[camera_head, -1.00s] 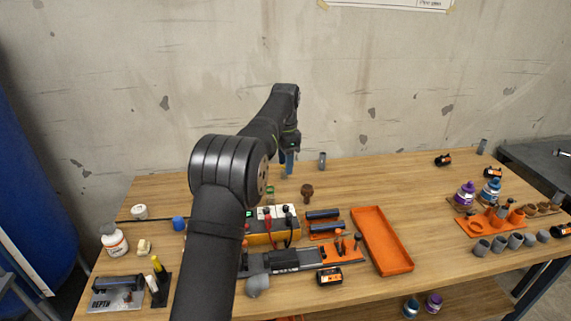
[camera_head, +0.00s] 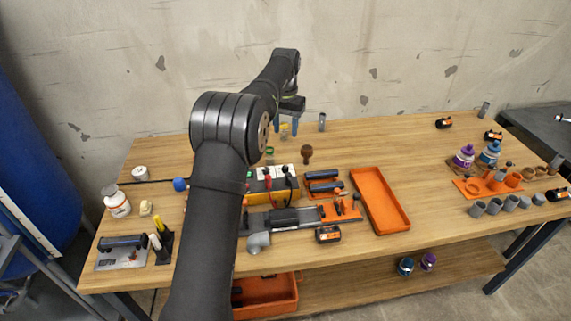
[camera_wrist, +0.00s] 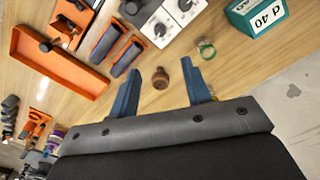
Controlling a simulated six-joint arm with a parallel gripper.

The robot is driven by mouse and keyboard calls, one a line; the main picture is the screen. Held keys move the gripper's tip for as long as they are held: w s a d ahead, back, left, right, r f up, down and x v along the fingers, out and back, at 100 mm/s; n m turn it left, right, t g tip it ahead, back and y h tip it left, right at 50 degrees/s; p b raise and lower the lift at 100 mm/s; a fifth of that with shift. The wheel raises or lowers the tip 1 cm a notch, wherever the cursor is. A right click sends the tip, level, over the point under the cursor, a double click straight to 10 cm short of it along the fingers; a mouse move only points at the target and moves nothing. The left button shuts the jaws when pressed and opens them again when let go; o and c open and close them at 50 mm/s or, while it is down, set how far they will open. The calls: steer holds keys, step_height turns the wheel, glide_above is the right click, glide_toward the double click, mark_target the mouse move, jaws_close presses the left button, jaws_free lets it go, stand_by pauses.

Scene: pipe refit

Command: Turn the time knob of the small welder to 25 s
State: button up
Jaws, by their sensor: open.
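The small welder (camera_head: 264,198) is a yellow and dark box with white dial panels on the bench, partly hidden behind my arm in the head view. In the wrist view two white panels show at the top: one panel (camera_wrist: 160,23) with a dark knob, and one (camera_wrist: 187,6) with another knob, cut by the frame edge. The knob markings are too small to read. My gripper (camera_wrist: 162,92), also in the head view (camera_head: 287,128), is open and empty, above the bench behind the welder, apart from the knobs.
A brown peg-like piece (camera_wrist: 160,78) appears between my fingers, below them on the bench. A green ring (camera_wrist: 206,48) and a teal box (camera_wrist: 258,14) are near the welder. Blue-black pieces (camera_head: 323,181) and an orange tray (camera_head: 379,199) lie to its right.

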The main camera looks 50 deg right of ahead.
mark_target(286, 167)
step_height(286, 167, down, 15)
steer(key=shift+f, duration=0.15)
steer(key=shift+c, duration=0.2)
jaws_close()
